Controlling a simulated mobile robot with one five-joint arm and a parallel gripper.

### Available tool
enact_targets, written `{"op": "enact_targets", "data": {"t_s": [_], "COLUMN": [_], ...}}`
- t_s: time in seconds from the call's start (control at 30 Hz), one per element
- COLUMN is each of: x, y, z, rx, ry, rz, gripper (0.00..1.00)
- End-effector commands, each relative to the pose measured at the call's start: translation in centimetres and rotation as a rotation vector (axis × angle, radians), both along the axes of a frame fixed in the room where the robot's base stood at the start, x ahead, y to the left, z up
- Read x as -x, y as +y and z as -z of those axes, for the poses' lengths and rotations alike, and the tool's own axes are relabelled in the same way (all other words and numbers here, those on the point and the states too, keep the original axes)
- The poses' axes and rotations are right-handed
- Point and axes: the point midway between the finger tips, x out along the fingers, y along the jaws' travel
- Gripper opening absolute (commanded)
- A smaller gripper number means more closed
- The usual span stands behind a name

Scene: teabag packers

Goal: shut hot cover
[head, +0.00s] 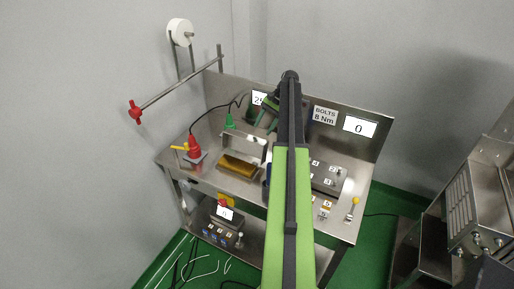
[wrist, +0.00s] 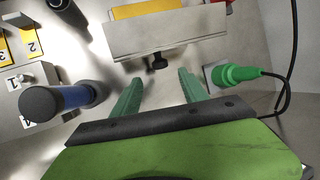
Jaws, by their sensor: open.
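The hot cover (head: 243,147) is a grey metal plate standing raised behind a yellow-brown block (head: 238,168) on the steel bench. In the wrist view the cover (wrist: 160,37) spans the top middle, with a small black knob (wrist: 158,62) on its near face. My gripper (wrist: 158,88) is open and empty, its two green fingers pointing toward the cover. The knob lies ahead of the gap between the fingertips, apart from both. In the head view my arm hides part of the bench, and the gripper shows only partly behind the cover.
A green plug-like part (wrist: 236,74) with a black cable stands close right of the fingers. A blue, black-capped handle (wrist: 65,100) stands at their left. A red part (head: 194,148) sits left of the cover. A numbered block (head: 326,180) lies right of my arm.

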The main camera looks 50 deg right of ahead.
Motion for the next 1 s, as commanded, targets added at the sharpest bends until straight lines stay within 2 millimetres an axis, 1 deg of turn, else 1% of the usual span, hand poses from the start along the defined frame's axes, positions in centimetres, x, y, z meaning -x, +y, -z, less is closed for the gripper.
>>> {"op": "enact_targets", "data": {"t_s": [0.03, 0.2, 0.27, 0.4, 0.63, 1.0], "x": [-0.2, -1.0, -1.2, -1.5, -1.6, -1.7], "y": [0.6, 2.3, 2.7, 3.3, 3.4, 3.4], "z": [2.2, 5.5, 6.3, 6.9, 6.7, 6.7], "rx": [0.000, 0.000, 0.000, 0.000, 0.000, 0.001], "ry": [-0.001, -0.001, 0.000, -0.001, -0.001, -0.001], "rz": [-0.002, -0.002, -0.001, -0.002, -0.002, -0.003], "gripper": [0.51, 0.51, 0.51, 0.51, 0.51, 0.03]}}
